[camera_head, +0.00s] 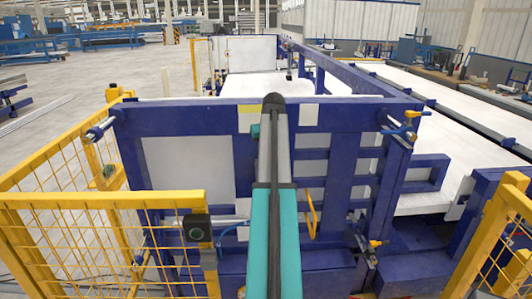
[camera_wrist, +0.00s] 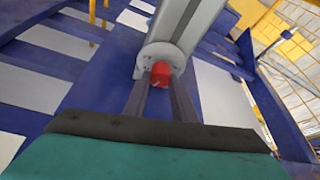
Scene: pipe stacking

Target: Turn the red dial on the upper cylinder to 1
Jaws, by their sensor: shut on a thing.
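The red dial (camera_wrist: 160,70) sits at the round end of a light grey cylinder (camera_wrist: 186,26) in the wrist view. The cylinder runs up and slightly right from the dial. My gripper (camera_wrist: 160,82) has its two dark fingers on either side of the dial and is shut on it. Any numbers or pointer on the dial are too small or hidden to read. In the head view my teal and grey arm reaches forward over the blue frame, and neither the dial nor my gripper can be made out there.
A large blue frame (camera_head: 190,119) stands in front of me. Yellow mesh fences (camera_head: 100,203) stand at the left, with another fence (camera_head: 508,225) at the right. A white conveyor bed (camera_head: 450,105) lies behind at right.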

